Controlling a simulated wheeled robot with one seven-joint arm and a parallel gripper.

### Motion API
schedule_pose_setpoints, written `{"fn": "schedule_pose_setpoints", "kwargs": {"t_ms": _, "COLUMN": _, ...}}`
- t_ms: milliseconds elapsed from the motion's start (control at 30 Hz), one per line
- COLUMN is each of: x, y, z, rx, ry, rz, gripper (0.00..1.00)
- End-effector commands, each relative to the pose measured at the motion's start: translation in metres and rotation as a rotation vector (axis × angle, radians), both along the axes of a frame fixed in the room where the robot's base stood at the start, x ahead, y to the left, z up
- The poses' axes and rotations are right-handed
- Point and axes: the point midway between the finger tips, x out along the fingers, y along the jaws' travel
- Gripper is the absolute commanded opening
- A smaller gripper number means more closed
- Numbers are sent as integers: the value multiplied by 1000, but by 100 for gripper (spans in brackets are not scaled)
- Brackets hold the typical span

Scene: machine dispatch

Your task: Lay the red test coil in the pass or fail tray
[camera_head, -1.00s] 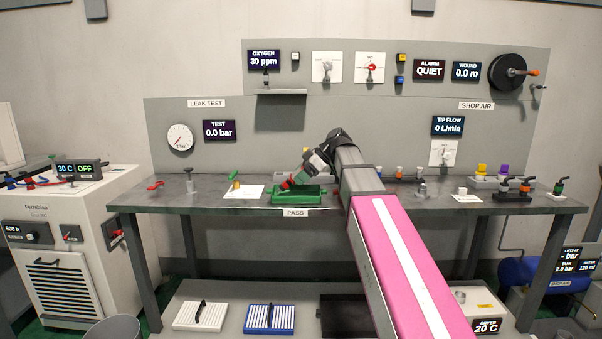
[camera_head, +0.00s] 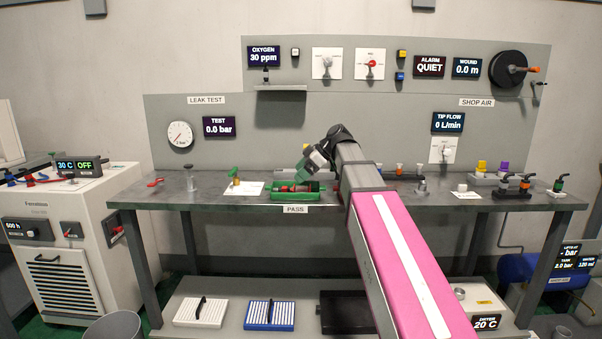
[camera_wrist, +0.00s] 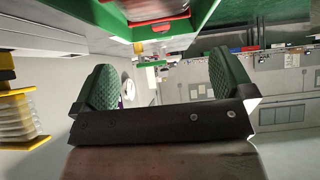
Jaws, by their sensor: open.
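The red test coil (camera_head: 286,188) lies in the green tray (camera_head: 296,197) on the bench, which has a PASS label (camera_head: 295,209) in front of it. My gripper (camera_head: 303,174) is open just above and behind this tray, with its green finger pads apart from the coil. In the wrist view both pads of my gripper (camera_wrist: 163,88) stand wide apart with nothing between them. The green tray's wall (camera_wrist: 205,12) and red parts of the coil (camera_wrist: 158,26) show at the top edge there. A fail tray is not visible; my arm hides part of the bench.
A white card (camera_head: 247,188) with a green-topped fitting lies left of the tray. A red clip (camera_head: 155,183) lies farther left. Several valves and fittings stand on the right of the bench (camera_head: 500,208). The panel (camera_head: 350,125) rises behind the bench.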

Motion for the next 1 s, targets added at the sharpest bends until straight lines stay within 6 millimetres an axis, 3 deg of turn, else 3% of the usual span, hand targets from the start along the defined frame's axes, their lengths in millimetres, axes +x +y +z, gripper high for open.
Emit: {"fn": "schedule_pose_setpoints", "kwargs": {"t_ms": 1000, "x": -1, "y": -44, "z": 42, "rx": 0, "ry": -1, "rz": -1, "gripper": 100}}
